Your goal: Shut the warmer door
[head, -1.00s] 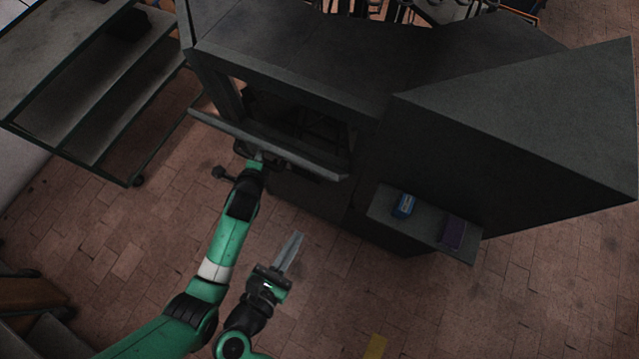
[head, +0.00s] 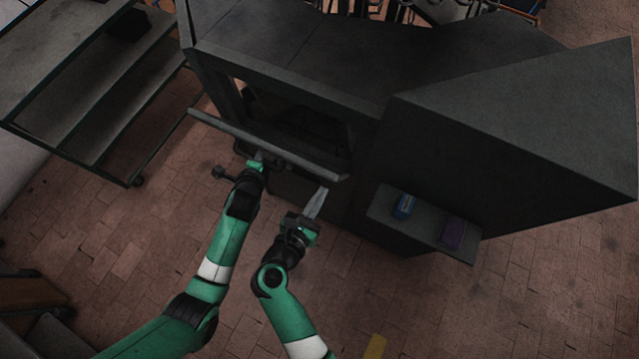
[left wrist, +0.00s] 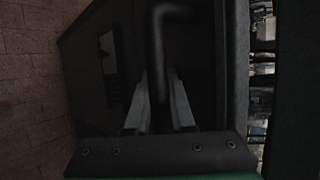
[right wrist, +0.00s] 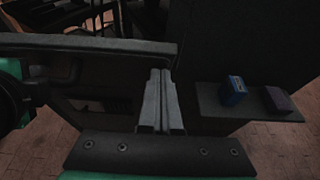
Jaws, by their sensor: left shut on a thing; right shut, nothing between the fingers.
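The warmer door (head: 225,127) is a dark grey slab on the front of the big dark cabinet. It stands ajar, with the dark opening (head: 300,120) showing behind it. My left gripper (head: 262,160) is at the door's outer face, its fingertips partly hidden there. In the left wrist view its fingers (left wrist: 158,105) are shut on a dark bent handle (left wrist: 158,50). My right gripper (head: 316,203) is shut and empty, just outside the door's right end. In the right wrist view its closed fingers (right wrist: 160,100) point toward the cabinet beside the door (right wrist: 90,42).
A small shelf (head: 385,213) juts from the cabinet to the right, holding a blue box (head: 403,206) and a purple box (head: 452,233). A shelved cart (head: 100,100) stands at the left. The brick floor in front is mostly clear.

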